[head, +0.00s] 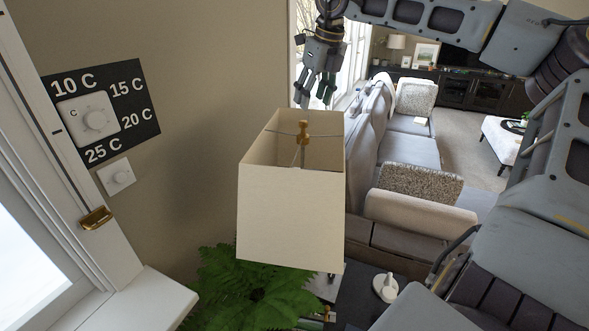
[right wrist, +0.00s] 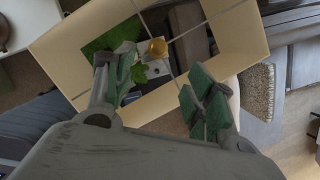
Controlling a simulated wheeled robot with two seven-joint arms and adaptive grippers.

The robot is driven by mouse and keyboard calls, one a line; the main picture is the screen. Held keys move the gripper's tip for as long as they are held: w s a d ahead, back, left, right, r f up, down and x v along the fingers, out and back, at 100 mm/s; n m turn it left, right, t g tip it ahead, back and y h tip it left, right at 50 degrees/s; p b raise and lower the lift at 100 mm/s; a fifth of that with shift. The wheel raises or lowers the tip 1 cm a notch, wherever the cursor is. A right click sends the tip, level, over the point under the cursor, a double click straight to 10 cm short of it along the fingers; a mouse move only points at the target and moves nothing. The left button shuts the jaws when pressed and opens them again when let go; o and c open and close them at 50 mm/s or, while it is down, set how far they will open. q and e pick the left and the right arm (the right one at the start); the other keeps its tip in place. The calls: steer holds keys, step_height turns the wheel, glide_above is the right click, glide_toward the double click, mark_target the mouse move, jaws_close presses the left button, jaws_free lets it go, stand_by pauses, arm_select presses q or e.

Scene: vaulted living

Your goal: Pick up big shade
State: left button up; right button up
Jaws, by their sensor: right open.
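The big shade (head: 291,214) is a cream, box-shaped lampshade with an open top and a brass finial on thin wires. It stands upright at the centre of the head view. My right gripper (head: 318,98) is open and empty, above and beyond the shade's far edge. In the right wrist view the shade (right wrist: 78,50) lies below the open fingers of the gripper (right wrist: 158,100), with its brass finial between and beyond them. I cannot tell whether a finger touches the rim. My left gripper is not in view.
A green fern (head: 250,288) is below the shade. A wall with a thermostat dial (head: 88,118) and a window frame (head: 75,165) are at the left. A grey sofa (head: 408,150) is behind to the right. A dark side table (head: 362,300) holds a small white object (head: 386,288).

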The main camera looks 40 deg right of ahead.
mark_target(305, 122)
steer(key=x, duration=0.8)
steer(key=shift+w+r+p, duration=0.1)
steer(key=shift+w+p, duration=0.15)
steer(key=shift+p, duration=0.05)
steer(key=shift+w+f, duration=0.15)
steer(key=shift+f, duration=0.2)
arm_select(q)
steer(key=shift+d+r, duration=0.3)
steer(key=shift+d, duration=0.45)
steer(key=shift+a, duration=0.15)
arm_select(e)
steer(key=shift+f, duration=0.1)
